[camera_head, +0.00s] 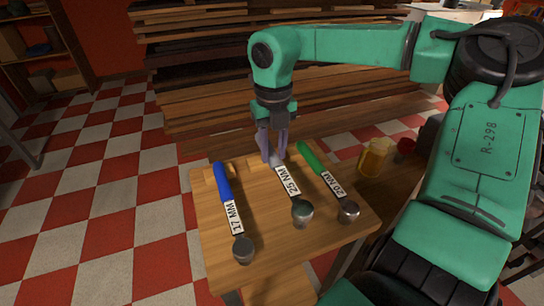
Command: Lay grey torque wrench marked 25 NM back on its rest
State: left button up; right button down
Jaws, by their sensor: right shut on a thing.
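The torque wrench marked 25 NM (288,181) is the middle of three on a small wooden table (265,245). Its label and round metal head (302,211) show, with the head toward the front. My right gripper (273,157) points down from above and is shut on this wrench's handle end, at the far side of the table. The fingers hide most of the handle. I cannot tell whether the wrench touches the table or is slightly above it. Its rest is mostly hidden behind the fingers and handle. My left gripper is not in view.
A blue-handled wrench (223,183) lies to the left, its handle near a wooden block (209,173). A green-handled wrench marked 20 NM (318,167) lies close on the right. A yellow jar (374,158) and a red item (406,146) stand further right. Stacked planks (200,90) rise behind.

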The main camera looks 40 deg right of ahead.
aim_at(274, 166)
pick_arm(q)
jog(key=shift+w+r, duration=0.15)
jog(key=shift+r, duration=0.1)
pick_arm(e)
jog(key=shift+s+r, duration=0.1)
jog(key=shift+r, duration=0.25)
jog(key=shift+r+p, duration=0.2)
jog(key=shift+p, duration=0.15)
notch_tip(274, 166, down, 6)
jog(key=b, duration=0.4)
jog(key=shift+b, duration=0.4)
jog(key=shift+f, duration=0.1)
jog(key=shift+f+b, duration=0.35)
jog(key=shift+b, duration=0.1)
jog(key=shift+c, duration=2.3)
grip_release()
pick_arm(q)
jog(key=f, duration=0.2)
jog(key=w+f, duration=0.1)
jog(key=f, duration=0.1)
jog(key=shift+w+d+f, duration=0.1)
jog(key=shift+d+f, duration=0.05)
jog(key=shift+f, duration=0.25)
